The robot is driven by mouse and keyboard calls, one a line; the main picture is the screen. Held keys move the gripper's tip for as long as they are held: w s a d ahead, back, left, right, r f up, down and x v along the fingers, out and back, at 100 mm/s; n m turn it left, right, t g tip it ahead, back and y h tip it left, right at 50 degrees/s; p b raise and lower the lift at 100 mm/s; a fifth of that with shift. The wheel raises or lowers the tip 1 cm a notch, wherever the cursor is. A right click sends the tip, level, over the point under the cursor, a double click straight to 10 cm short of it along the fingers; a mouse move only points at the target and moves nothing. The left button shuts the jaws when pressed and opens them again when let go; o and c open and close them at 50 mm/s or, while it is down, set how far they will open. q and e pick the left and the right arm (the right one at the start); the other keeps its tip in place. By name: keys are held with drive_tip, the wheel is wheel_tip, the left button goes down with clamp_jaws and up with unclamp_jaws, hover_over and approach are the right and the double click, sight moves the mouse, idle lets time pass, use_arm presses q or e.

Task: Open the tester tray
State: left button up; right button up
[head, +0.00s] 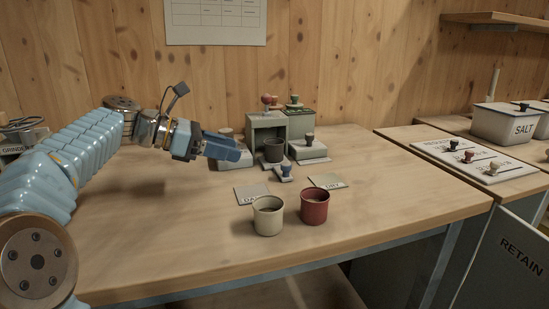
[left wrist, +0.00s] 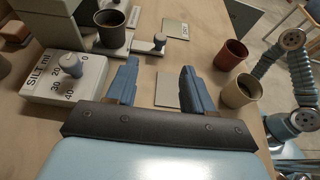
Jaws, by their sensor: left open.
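The tester is a grey-green box (head: 267,123) at the back middle of the table. A dark cup (head: 273,150) stands in its open front, and also shows in the left wrist view (left wrist: 111,27). A low tray handle with a blue-grey knob (head: 286,171) sticks out in front; it also shows in the left wrist view (left wrist: 159,40). I cannot tell how far the tray is out. My left gripper (head: 238,153) is open and empty, left of the tester and apart from the knob. In the left wrist view its fingers (left wrist: 157,82) point towards the knob's side. My right gripper is not visible.
A white silt doser (left wrist: 65,77) with a knob sits close to my left gripper. Another white doser (head: 309,149) stands right of the tester. A cream cup (head: 268,216) and a red cup (head: 314,206) stand in front, near two label plates. The table's front left is clear.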

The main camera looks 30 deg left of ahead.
sight(284, 164)
use_arm(q)
drive_tip(key=x, duration=1.2)
drive_tip(key=shift+w+d+f+b, duration=0.1)
drive_tip(key=shift+d+f+b, duration=0.1)
drive_tip(key=shift+b, duration=0.15)
drive_tip(key=shift+c, duration=0.3)
clamp_jaws()
drive_tip(key=shift+r, duration=0.1)
